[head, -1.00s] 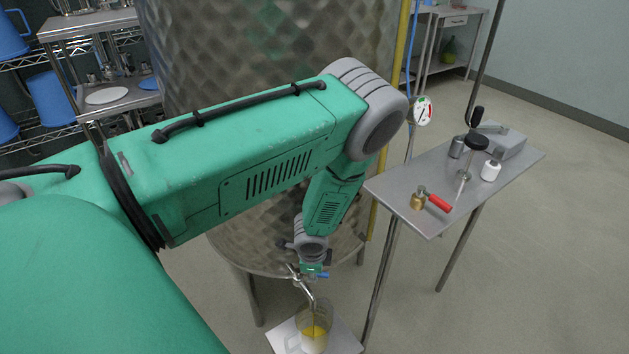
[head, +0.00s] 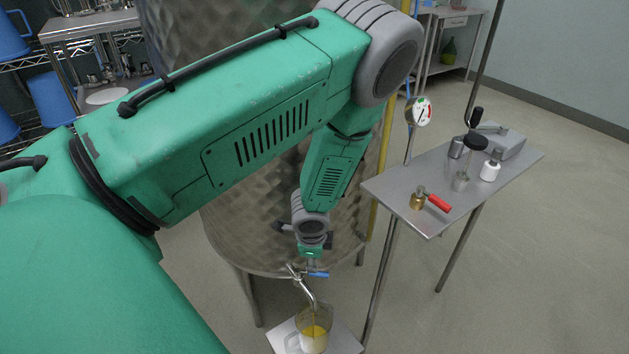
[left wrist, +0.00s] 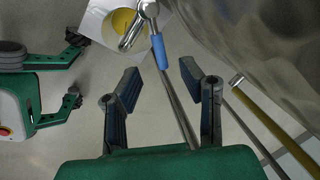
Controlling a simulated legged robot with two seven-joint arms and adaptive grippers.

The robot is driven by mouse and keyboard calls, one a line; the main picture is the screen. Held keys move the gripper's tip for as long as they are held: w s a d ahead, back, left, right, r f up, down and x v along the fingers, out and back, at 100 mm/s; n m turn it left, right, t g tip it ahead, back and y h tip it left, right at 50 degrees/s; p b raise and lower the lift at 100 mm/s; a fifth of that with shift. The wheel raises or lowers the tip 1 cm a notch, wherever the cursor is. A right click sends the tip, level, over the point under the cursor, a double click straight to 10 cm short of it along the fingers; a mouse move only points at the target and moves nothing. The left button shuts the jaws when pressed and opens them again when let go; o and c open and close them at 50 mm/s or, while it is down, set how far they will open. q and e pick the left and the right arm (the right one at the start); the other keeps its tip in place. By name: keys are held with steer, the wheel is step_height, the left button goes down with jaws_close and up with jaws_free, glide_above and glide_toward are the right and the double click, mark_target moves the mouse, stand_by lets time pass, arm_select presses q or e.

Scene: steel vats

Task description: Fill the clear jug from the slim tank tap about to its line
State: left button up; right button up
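The clear jug (head: 328,318) stands upright on a low pale stand under the spout of the tap (head: 305,287). Yellow liquid (head: 314,331) shows in its lower part; its line cannot be made out. The tap's blue lever (head: 318,274) sticks out to the right. My left gripper (head: 313,263) is just above the lever. In the left wrist view my left gripper (left wrist: 158,78) is open and empty, with the blue lever (left wrist: 158,52) just beyond its fingertips, apart from them. The jug's yellow content (left wrist: 123,20) shows under the spout there. My right gripper is not in view.
The steel tank (head: 225,240) stands close behind the tap. At right, a steel side table (head: 400,187) holds a brass piece with a red handle (head: 432,201), a white bottle (head: 490,171) and other items. The low stand (head: 343,341) is small. Open floor lies at right.

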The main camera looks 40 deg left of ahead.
arm_select(q)
steer(key=r, duration=0.3)
steer(key=shift+s+d+r, duration=0.25)
steer(key=shift+s+r, duration=0.05)
steer(key=shift+r, duration=0.1)
steer(key=s+d+f+n, duration=0.1)
steer(key=s+d+n, duration=0.2)
steer(key=s, duration=0.4)
steer(key=s+d+f+n, duration=0.1)
steer(key=s+d+n, duration=0.2)
steer(key=s, duration=0.3)
steer(key=s+d+f+n+g+h, duration=0.1)
steer(key=s+d+n, duration=0.2)
steer(key=s, duration=0.4)
steer(key=shift+s+f+n, duration=0.3)
steer(key=shift+s+n, duration=0.05)
steer(key=shift+n, duration=0.25)
